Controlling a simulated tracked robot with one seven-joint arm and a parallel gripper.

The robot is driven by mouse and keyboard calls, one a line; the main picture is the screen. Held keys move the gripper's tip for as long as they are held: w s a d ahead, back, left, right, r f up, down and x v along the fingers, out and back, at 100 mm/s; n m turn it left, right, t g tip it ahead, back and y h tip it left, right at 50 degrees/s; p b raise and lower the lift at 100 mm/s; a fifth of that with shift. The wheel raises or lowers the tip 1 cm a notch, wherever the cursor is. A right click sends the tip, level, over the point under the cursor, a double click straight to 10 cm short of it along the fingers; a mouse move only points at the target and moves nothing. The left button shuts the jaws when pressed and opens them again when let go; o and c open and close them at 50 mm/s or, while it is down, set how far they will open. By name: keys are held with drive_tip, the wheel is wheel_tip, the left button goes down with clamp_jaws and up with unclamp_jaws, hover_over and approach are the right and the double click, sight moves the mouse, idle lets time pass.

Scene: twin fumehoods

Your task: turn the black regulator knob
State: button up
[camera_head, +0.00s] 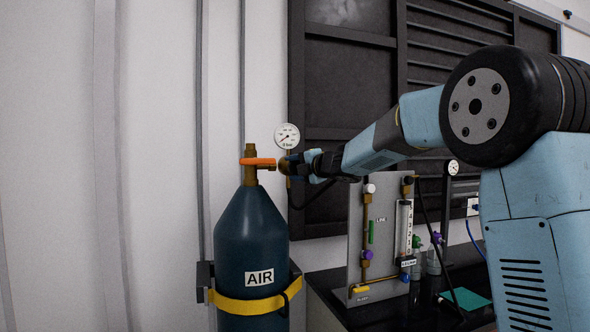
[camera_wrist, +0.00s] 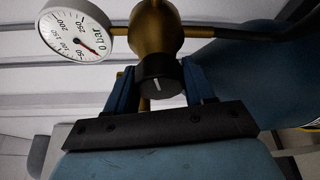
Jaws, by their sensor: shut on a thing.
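The black regulator knob (camera_wrist: 158,82) with a white pointer line shows in the wrist view, in front of the round brass regulator body (camera_wrist: 156,30). My gripper (camera_wrist: 158,88) has one blue finger on each side of the knob and is shut on it. In the head view my gripper (camera_head: 308,164) reaches the regulator from the right, and the knob is mostly hidden there. A round white gauge (camera_head: 287,137) stands above the regulator; its face in the wrist view (camera_wrist: 78,36) reads "0 bar". The dark blue cylinder (camera_head: 250,232) labelled AIR carries the regulator and an orange valve handle (camera_head: 257,161).
A yellow strap (camera_head: 248,305) holds the cylinder by the wall. At right, a grey panel (camera_head: 352,240) with valves and a flowmeter stands on a black bench (camera_head: 400,315), below my arm. A black hose (camera_head: 312,198) hangs below the regulator. The left wall side is clear.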

drive_tip(key=n+h, duration=0.1)
drive_tip(key=n, duration=0.1)
drive_tip(key=n+h, duration=0.1)
drive_tip(key=n, duration=0.1)
drive_tip(key=shift+a+f+g, duration=0.15)
drive_tip(key=shift+f+g, duration=0.25)
drive_tip(key=shift+n+h, duration=0.8)
drive_tip(key=shift+n, duration=0.4)
drive_tip(key=shift+f, duration=0.1)
drive_tip(key=o, duration=1)
drive_tip(key=shift+c, duration=0.2)
drive_tip(key=shift+r, duration=0.2)
drive_tip(key=shift+d, duration=0.2)
drive_tip(key=shift+s+d+r, duration=0.1)
drive_tip(key=shift+s+r, duration=0.05)
drive_tip(key=v, duration=1.3)
drive_tip(key=shift+s+f, duration=0.2)
